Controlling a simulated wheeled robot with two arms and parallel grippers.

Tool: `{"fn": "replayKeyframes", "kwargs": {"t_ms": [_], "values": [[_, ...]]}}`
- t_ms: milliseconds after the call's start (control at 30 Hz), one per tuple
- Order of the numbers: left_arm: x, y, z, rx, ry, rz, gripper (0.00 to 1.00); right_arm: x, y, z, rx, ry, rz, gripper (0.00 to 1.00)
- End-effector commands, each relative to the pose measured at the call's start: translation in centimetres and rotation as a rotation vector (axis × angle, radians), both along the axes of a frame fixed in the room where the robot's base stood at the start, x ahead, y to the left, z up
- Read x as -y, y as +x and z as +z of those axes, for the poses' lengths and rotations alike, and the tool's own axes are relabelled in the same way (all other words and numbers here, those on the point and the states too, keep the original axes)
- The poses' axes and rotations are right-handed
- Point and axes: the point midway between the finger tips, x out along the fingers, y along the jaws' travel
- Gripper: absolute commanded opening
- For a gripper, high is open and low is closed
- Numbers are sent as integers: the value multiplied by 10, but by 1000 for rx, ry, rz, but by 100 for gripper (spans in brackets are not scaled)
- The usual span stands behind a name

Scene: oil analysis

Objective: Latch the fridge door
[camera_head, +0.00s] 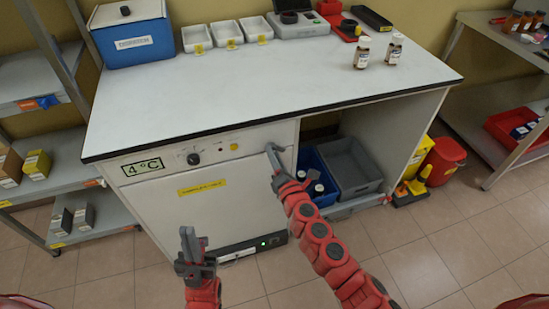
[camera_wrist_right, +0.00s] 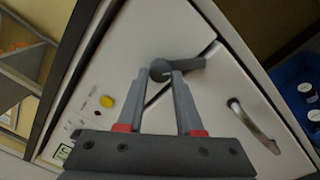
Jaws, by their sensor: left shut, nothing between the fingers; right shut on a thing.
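The white fridge door (camera_head: 165,215) is under the bench and carries a yellow label. It looks flush or nearly so; I cannot tell whether a small gap is left. My right gripper (camera_head: 272,157) is at the door's upper right corner. In the right wrist view its fingers (camera_wrist_right: 163,80) are closed around the grey round end of the latch (camera_wrist_right: 190,65), whose short lever points right. The door handle (camera_wrist_right: 252,125) is a curved metal bar, apart from the fingers. My left gripper (camera_head: 190,248) is shut and empty in front of the door's lower part.
The control panel has a 4 °C display (camera_head: 142,167) and a yellow button (camera_head: 234,147). Right of the fridge, an open bay holds a grey crate (camera_head: 350,168) and a blue crate (camera_head: 316,182) with bottles. Two bottles (camera_head: 363,52) stand on the bench (camera_head: 230,85).

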Motion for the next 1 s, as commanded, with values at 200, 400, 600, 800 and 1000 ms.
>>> {"fn": "replayKeyframes", "kwargs": {"t_ms": [200,400,600,800,1000], "values": [[0,0,-7,0,0,0,0,0,0,0,-62,198,-2,0],[0,0,-11,0,0,0,0,1,1,0,-121,376,-3,0],[0,0,-14,0,0,0,0,0,0,1,-175,543,-3,0],[0,0,-15,0,0,0,0,0,0,1,-220,677,-2,0],[0,0,-16,0,0,0,0,0,0,1,-249,767,-2,0]]}}
